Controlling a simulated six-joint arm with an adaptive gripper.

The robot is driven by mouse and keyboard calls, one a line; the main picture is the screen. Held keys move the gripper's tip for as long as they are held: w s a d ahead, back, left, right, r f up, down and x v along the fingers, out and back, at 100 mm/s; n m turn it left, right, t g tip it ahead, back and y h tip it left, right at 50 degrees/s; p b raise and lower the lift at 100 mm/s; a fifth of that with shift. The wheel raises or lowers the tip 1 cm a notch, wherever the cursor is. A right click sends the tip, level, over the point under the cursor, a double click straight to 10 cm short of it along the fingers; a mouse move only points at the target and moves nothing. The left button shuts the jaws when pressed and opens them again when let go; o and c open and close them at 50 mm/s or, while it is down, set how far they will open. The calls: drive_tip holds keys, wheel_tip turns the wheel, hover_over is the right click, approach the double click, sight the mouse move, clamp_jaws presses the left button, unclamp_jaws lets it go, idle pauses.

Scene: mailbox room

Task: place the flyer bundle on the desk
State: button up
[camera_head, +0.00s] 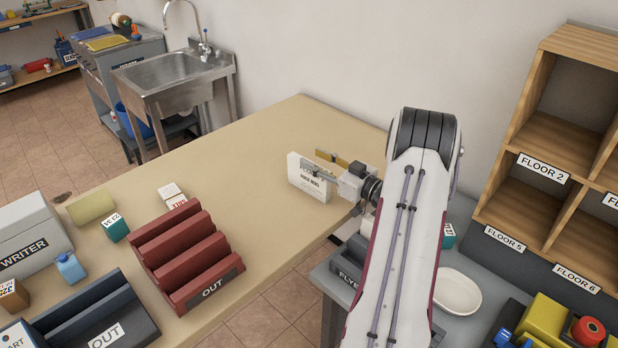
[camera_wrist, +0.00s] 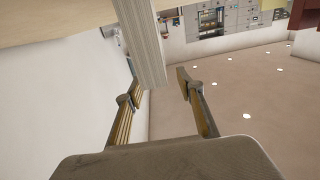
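The flyer bundle (camera_head: 307,180) is a white upright block with dark print on its face. It stands on the tan desk (camera_head: 262,150), near the right-hand edge. My gripper (camera_head: 325,167) is level with its upper part, one finger in front and one behind. In the wrist view the bundle shows edge-on as a pale striped stack (camera_wrist: 146,40) between the fingers (camera_wrist: 158,82). A gap shows between it and the right finger; the left finger is close beside it, and I cannot tell whether they touch. My gripper is open.
A red OUT rack (camera_head: 190,250), a dark OUT tray (camera_head: 100,320) and small boxes stand on the desk's near left. The desk's middle is clear. A grey side table with a white dish (camera_head: 457,292) and wooden floor cubbies (camera_head: 545,195) are at right.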

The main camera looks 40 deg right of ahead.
drive_tip(key=shift+f, duration=1.2)
drive_tip(key=shift+w, duration=0.1)
drive_tip(key=shift+w+a, duration=0.15)
drive_tip(key=shift+w, duration=2.25)
clamp_jaws()
